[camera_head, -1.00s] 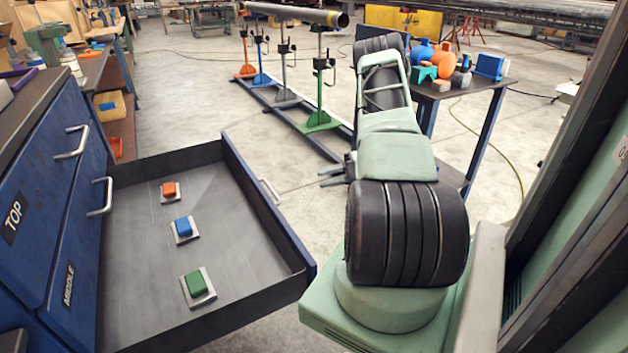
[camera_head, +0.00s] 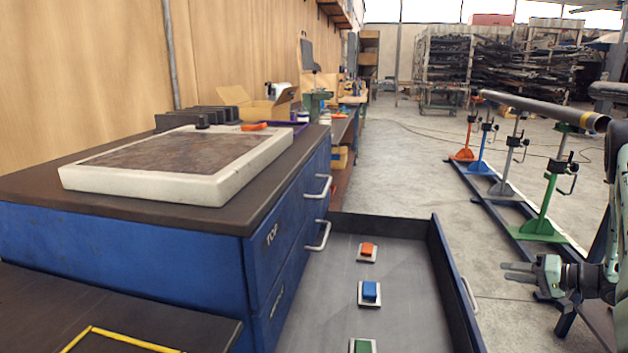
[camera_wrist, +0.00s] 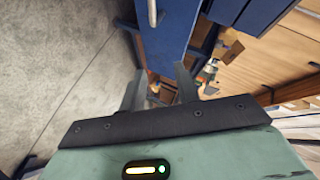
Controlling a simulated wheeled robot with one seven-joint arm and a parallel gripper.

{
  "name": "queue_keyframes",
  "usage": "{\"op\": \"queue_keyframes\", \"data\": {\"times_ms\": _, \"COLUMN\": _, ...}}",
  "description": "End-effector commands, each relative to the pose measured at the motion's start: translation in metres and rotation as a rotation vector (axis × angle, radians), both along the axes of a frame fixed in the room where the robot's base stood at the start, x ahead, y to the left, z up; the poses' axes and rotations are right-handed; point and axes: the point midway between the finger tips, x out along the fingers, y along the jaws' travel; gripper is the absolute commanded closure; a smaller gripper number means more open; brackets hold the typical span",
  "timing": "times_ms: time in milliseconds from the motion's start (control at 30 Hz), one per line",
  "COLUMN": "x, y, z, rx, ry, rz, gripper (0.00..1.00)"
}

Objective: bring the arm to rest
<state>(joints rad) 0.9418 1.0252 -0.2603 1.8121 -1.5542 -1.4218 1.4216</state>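My gripper (camera_head: 508,272) is at the right of the head view, pointing left, its two fingers apart. It is in the air to the right of the open drawer (camera_head: 447,285). In the wrist view the fingers (camera_wrist: 158,84) stand apart with nothing held between them. My arm is folded at the right edge of the head view and is partly cut off by the frame.
A blue cabinet (camera_head: 200,250) carries a stone slab (camera_head: 240,180). A pipe (camera_head: 540,110) rests on coloured stands at the right. Floor between drawer and stands is clear.

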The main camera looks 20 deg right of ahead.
Motion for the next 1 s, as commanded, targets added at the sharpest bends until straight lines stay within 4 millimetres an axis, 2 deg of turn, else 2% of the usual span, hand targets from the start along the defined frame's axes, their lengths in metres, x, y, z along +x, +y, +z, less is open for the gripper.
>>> {"op": "queue_keyframes", "data": {"times_ms": 33, "x": 0.035, "y": 0.012, "z": 0.021, "rx": -0.128, "ry": -0.014, "rz": -0.019, "gripper": 0.68}}
{"op": "queue_keyframes", "data": {"times_ms": 100, "x": 0.071, "y": 0.025, "z": 0.042, "rx": -0.301, "ry": -0.007, "rz": -0.065, "gripper": 0.68}}
{"op": "queue_keyframes", "data": {"times_ms": 200, "x": 0.105, "y": 0.054, "z": 0.071, "rx": -0.509, "ry": 0.039, "rz": -0.114, "gripper": 0.68}}
{"op": "queue_keyframes", "data": {"times_ms": 267, "x": 0.116, "y": 0.077, "z": 0.086, "rx": -0.612, "ry": 0.086, "rz": -0.129, "gripper": 0.68}}
{"op": "queue_keyframes", "data": {"times_ms": 300, "x": 0.118, "y": 0.095, "z": 0.095, "rx": -0.672, "ry": 0.123, "rz": -0.131, "gripper": 0.68}}
{"op": "queue_keyframes", "data": {"times_ms": 367, "x": 0.116, "y": 0.124, "z": 0.106, "rx": -0.748, "ry": 0.186, "rz": -0.120, "gripper": 0.68}}
{"op": "queue_keyframes", "data": {"times_ms": 467, "x": 0.095, "y": 0.180, "z": 0.119, "rx": -0.842, "ry": 0.311, "rz": -0.058, "gripper": 0.68}}
{"op": "queue_keyframes", "data": {"times_ms": 500, "x": 0.082, "y": 0.205, "z": 0.122, "rx": -0.868, "ry": 0.364, "rz": -0.017, "gripper": 0.68}}
{"op": "queue_keyframes", "data": {"times_ms": 567, "x": 0.056, "y": 0.241, "z": 0.125, "rx": -0.896, "ry": 0.442, "rz": 0.058, "gripper": 0.68}}
{"op": "queue_keyframes", "data": {"times_ms": 700, "x": -0.012, "y": 0.314, "z": 0.127, "rx": -0.913, "ry": 0.586, "rz": 0.267, "gripper": 0.68}}
{"op": "queue_keyframes", "data": {"times_ms": 833, "x": -0.082, "y": 0.371, "z": 0.129, "rx": -0.893, "ry": 0.682, "rz": 0.490, "gripper": 0.68}}
{"op": "queue_keyframes", "data": {"times_ms": 900, "x": -0.092, "y": 0.416, "z": 0.132, "rx": -0.931, "ry": 0.653, "rz": 0.626, "gripper": 0.68}}
{"op": "queue_keyframes", "data": {"times_ms": 1000, "x": -0.116, "y": 0.462, "z": 0.137, "rx": -0.973, "ry": 0.628, "rz": 0.782, "gripper": 0.68}}
